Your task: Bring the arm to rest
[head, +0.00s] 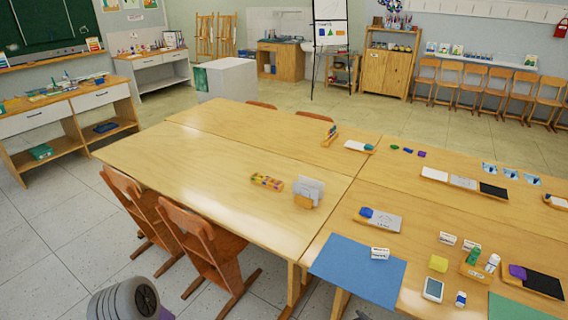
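A grey rounded link at the lower left edge appears to be part of my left arm. Neither of my grippers shows in the head view, so I cannot see whether they are open or hold anything. A small dark shape at the bottom edge, right of centre, is too cut off to name.
Large wooden tables (190,160) fill the middle. A card holder (308,192) stands mid-table. Chairs (205,240) line the left side; floor is free at left.

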